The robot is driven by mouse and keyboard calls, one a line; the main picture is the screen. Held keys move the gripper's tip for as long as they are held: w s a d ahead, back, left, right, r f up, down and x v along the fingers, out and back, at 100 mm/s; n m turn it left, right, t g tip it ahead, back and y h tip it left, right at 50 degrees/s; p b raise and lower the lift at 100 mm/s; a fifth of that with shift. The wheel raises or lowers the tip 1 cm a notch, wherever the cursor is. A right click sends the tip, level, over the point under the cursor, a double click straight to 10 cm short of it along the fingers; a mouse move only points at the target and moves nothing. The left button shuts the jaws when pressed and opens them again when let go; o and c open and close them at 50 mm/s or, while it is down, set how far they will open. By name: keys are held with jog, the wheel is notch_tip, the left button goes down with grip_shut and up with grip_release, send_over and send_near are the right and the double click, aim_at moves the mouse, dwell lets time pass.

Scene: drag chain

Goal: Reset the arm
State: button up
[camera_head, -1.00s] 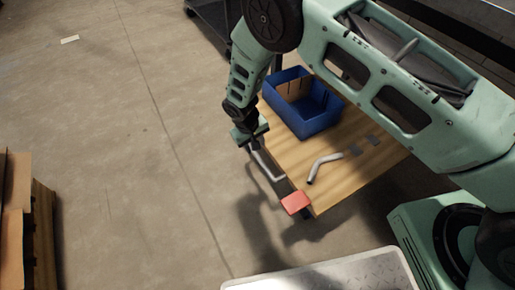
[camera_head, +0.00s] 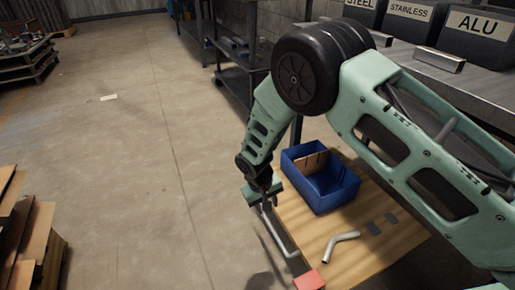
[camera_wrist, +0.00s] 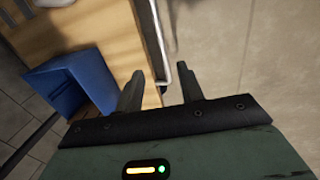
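My gripper (camera_head: 264,198) hangs at the left edge of a wooden-topped table (camera_head: 300,237), beside a bent grey metal bar (camera_head: 282,232) that runs along that edge. In the wrist view, the two dark fingers of my gripper (camera_wrist: 160,87) stand apart. The bar (camera_wrist: 158,45) runs along the table edge ahead of them, and its near end shows in the gap. I see nothing clamped between the fingers. My arm reaches across the right of the head view.
A blue bin (camera_head: 334,196) stands on the table, close right of my gripper. A bent grey tube (camera_head: 341,243), small grey plates (camera_head: 373,228) and a red block (camera_head: 309,281) lie nearer. Shelving (camera_head: 236,70) stands behind.

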jog(key=shift+r, duration=0.1)
jog(key=s+r+n+g+y, duration=0.1)
jog(key=s+r, duration=0.5)
jog(key=r, duration=0.4)
jog(key=s+r+y, duration=0.1)
jog(key=s+r, duration=0.5)
jog(key=r, duration=0.5)
jog(key=s+d+r+n, duration=0.1)
jog(key=s+d+r, duration=0.35)
jog(key=s, duration=0.45)
jog(key=s+d+r+n, duration=0.25)
jog(key=s+r, duration=0.25)
jog(key=s, duration=0.4)
notch_tip(320, 180, up, 34)
jog(key=p, duration=3.4)
jog(key=shift+w+f+m+y, duration=0.25)
jog(key=shift+m+y, duration=0.05)
jog(key=shift+m, duration=0.15)
